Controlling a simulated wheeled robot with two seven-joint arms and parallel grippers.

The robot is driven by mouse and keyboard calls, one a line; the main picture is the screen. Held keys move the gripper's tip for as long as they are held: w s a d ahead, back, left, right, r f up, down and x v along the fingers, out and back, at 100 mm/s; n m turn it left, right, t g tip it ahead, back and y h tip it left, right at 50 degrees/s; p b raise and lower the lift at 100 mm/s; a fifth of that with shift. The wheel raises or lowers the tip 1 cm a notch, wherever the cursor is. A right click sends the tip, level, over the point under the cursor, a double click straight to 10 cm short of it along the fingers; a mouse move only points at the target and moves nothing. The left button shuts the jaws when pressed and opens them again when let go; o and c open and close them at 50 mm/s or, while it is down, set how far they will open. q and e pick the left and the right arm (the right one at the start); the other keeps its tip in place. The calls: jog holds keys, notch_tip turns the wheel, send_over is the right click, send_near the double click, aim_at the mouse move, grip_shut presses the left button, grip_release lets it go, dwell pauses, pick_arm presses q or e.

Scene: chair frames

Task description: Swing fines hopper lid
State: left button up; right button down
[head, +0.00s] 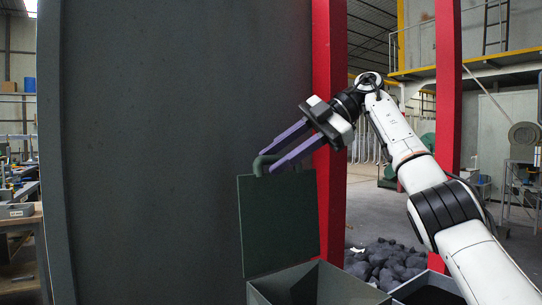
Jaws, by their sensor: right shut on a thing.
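The fines hopper (328,283) is a dark grey-green open box at the bottom middle of the head view. Its dark green lid (279,224) stands upright at the left side of the opening. A green bar handle (259,165) sits at the lid's top edge. My right gripper (272,160) comes in from the right, with its purple fingers pointing down-left, and is shut on the handle. The fingers hide part of the handle. My left gripper is out of view.
A large dark grey panel (180,130) fills the left, close behind the lid. Red posts (329,110) stand behind the hopper and at the right (448,90). Dark rocks (385,262) lie on the floor behind the hopper. Workbenches (20,225) stand far left.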

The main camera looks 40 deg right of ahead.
jog(key=shift+w+f, duration=0.35)
jog(key=shift+f, duration=0.3)
jog(key=shift+d, duration=0.1)
jog(key=c, duration=1.7)
grip_release()
jog(key=shift+o, duration=0.2)
jog(key=shift+w+f+g, duration=0.1)
jog(key=shift+w+g, duration=0.2)
jog(key=shift+s+r, duration=0.1)
jog(key=shift+r, duration=0.2)
jog(key=shift+s, duration=0.1)
